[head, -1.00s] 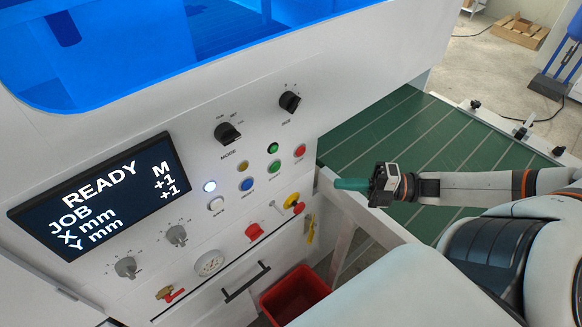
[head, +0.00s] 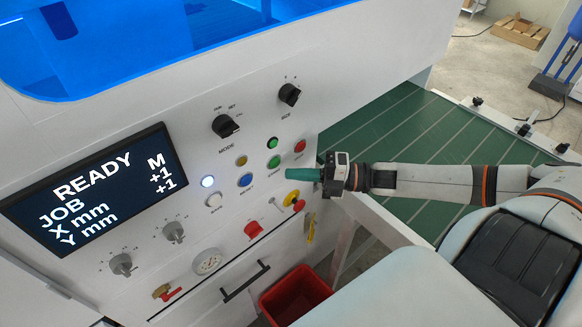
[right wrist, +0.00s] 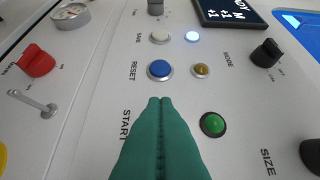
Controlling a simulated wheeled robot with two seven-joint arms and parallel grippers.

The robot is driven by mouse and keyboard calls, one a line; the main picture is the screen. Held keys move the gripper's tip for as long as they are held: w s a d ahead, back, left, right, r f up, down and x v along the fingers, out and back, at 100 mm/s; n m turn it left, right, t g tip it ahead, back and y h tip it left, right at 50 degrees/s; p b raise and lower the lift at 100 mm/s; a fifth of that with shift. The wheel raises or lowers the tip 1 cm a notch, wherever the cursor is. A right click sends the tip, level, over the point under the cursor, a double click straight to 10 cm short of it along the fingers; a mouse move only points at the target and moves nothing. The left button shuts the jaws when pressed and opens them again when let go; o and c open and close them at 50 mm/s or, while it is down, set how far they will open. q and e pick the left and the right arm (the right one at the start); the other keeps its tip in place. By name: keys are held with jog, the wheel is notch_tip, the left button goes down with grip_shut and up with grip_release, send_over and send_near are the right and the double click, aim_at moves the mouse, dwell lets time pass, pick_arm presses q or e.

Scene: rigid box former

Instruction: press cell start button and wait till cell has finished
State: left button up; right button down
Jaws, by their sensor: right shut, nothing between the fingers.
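The machine's control panel carries a green button (head: 273,161) in the row between a blue button and a red one. In the right wrist view the word START is printed beside my fingers, and the button by it is hidden behind them. My right gripper (head: 290,174) is shut and empty, its green fingers pointing at the panel just right of the green button; its fingertips (right wrist: 160,102) also show in the right wrist view. I cannot tell if they touch the panel. The display (head: 95,190) reads READY, JOB, X mm +1, Y mm +1. My left gripper is not in view.
A blue RESET button (right wrist: 160,70), a red button (head: 299,146) and a dark-ringed green light (right wrist: 212,124) are close by. Black knobs (head: 226,126) sit above. A yellow-and-red knob (head: 292,199) lies below my fingers. A green-topped table (head: 430,135) stands at right.

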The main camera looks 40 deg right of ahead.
aim_at(275, 163)
jog(key=shift+w+a, duration=0.1)
jog(key=shift+w, duration=1.3)
